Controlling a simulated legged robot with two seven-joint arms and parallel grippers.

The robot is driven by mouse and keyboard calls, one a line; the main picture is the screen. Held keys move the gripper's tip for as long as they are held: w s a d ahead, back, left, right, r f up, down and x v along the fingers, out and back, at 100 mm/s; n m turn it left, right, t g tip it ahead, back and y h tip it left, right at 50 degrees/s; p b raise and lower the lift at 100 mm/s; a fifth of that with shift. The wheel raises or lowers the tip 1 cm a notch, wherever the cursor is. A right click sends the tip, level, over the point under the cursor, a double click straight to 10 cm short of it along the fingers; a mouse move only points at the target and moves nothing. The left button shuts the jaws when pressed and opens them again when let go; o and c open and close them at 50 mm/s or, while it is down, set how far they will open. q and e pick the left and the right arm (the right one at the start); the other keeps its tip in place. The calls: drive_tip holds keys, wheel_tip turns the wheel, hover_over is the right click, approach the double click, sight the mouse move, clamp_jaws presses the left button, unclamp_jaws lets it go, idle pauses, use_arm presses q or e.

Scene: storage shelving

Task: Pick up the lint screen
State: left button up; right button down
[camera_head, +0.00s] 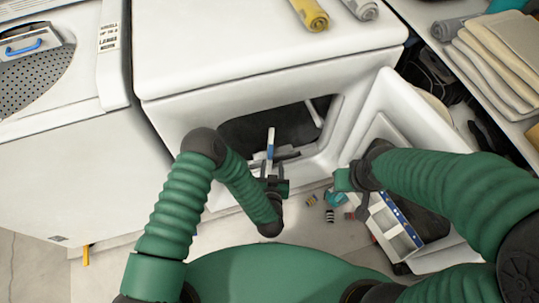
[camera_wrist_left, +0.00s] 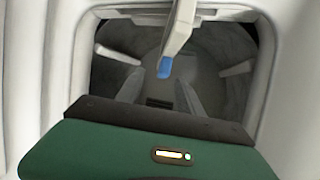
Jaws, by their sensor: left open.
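The lint screen (camera_head: 270,143) is a pale, narrow piece with a blue part, standing upright at the dark opening of the white dryer (camera_head: 255,75). In the left wrist view, the lint screen (camera_wrist_left: 181,28) comes down from the top and its blue end is near the middle. My left gripper (camera_head: 282,156) is at the opening, close to the screen. In the left wrist view its two grey fingers (camera_wrist_left: 160,90) are apart, just below the blue end, with nothing seen between them. My right gripper (camera_head: 352,180) is near the open door; its jaws are not clear.
The dryer's open door (camera_head: 385,110) stands to the right. A white and blue box (camera_head: 396,222) lies near my right arm. Small striped items (camera_head: 329,215) lie on the floor. A yellow roll (camera_head: 311,14) is on the dryer top. Shelves with folded cloth (camera_head: 490,65) are at the right.

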sight(272, 155)
use_arm(q)
drive_tip(key=b+x, duration=0.2)
drive_tip(key=x, duration=0.5)
drive_tip(key=shift+f, duration=0.25)
drive_tip(key=b+x, duration=0.1)
drive_tip(key=x, duration=0.2)
drive_tip(key=a+b+x, duration=0.1)
drive_tip(key=x, duration=0.1)
drive_tip(key=shift+f+b, duration=0.2)
drive_tip(key=shift+b, duration=0.1)
drive_tip(key=shift+w, duration=0.15)
drive_tip(key=shift+d+r, duration=0.1)
drive_tip(key=shift+r, duration=0.05)
clamp_jaws()
